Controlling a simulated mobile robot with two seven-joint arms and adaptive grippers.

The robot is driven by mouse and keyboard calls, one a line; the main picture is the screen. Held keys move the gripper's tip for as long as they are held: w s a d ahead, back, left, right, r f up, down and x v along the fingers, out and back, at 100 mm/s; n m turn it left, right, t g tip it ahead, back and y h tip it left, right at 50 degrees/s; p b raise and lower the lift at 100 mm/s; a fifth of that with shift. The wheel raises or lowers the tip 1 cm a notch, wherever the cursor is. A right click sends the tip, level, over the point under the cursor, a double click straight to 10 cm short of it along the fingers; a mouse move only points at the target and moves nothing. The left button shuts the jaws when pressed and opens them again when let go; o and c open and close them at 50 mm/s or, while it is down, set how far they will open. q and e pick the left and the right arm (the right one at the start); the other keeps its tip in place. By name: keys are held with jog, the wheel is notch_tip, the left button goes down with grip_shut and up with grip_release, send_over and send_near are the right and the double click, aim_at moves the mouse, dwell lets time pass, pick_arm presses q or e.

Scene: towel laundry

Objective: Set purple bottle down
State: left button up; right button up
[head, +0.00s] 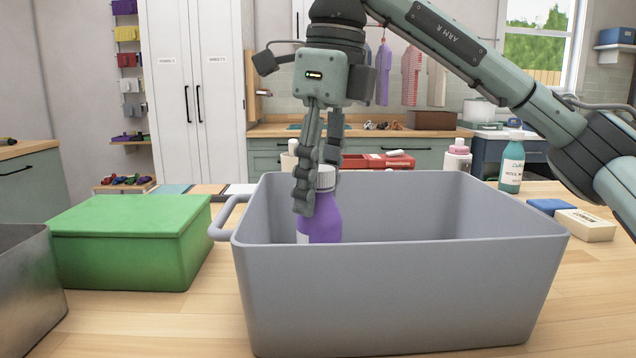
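The purple bottle (321,222) with a pale cap is upright inside the grey bin (400,292). Its lower part is hidden behind the bin's front wall, so I cannot tell whether it touches the bin floor. My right gripper (318,190) points down from above, its fingers on either side of the bottle's cap and shoulder. It looks shut on the bottle; the far finger is partly hidden behind the cap. My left gripper is not in view.
A green lidded box (130,238) and a metal container (28,290) stand left of the bin. The front right tabletop is clear.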

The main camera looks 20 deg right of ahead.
jog(key=shift+o, duration=0.9)
jog(key=shift+r, duration=0.2)
jog(key=r, duration=0.2)
jog(key=r+p, duration=0.1)
jog(key=r, duration=0.3)
jog(key=shift+s+d+r+p, duration=0.2)
jog(key=shift+s+d+p, duration=0.05)
jog(key=shift+p, duration=0.15)
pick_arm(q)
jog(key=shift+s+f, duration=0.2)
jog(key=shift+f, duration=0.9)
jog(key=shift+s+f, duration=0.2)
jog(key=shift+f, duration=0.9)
pick_arm(e)
jog(key=shift+r, duration=0.4)
